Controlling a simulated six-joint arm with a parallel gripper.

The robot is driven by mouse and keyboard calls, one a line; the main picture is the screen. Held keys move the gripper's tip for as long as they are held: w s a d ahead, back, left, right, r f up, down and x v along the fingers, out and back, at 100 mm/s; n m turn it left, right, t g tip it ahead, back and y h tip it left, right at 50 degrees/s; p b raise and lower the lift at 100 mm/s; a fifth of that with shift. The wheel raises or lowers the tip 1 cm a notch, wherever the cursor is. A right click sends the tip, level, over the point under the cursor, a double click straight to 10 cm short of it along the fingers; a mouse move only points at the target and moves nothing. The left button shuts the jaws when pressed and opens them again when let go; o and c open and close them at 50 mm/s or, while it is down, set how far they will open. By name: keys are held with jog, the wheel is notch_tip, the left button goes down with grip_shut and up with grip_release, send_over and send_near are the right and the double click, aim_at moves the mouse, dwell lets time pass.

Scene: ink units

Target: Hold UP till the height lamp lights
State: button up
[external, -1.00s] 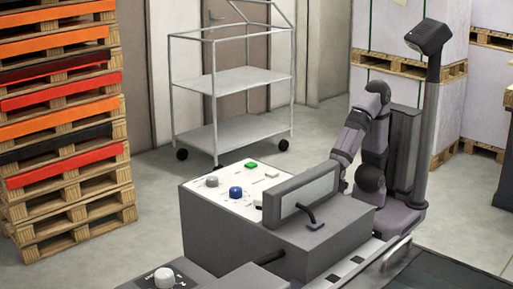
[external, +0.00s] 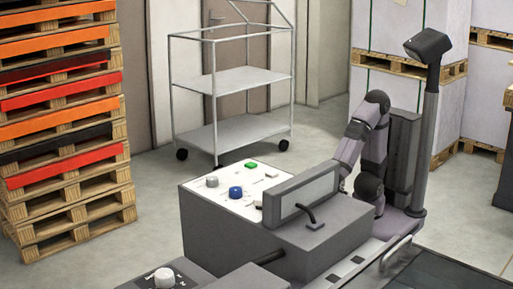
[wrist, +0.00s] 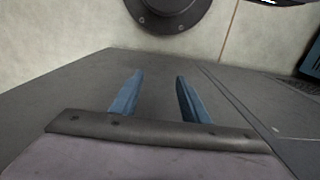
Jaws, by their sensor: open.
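The control panel (external: 222,205) is a pale sloped face on a grey console, with a green button (external: 251,167), a blue knob (external: 235,192), a grey knob (external: 212,181) and small pale switches (external: 271,172). Its labels are too small to read, so I cannot pick out the UP control or the height lamp. In the external view my gripper is hidden behind the raised display housing (external: 303,195). In the wrist view my gripper (wrist: 158,88) shows two blue fingers, apart with nothing between them, over a dark grey surface (wrist: 75,95).
A dark round part (wrist: 168,14) stands at the top of the wrist view. A second control box with a white knob (external: 165,278) is at the front. A wire cart (external: 232,80) and stacked pallets (external: 65,130) stand behind. A dark scanner-like head on a post (external: 428,45) rises beside my arm.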

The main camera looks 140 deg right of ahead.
grip_shut()
dwell(1.5)
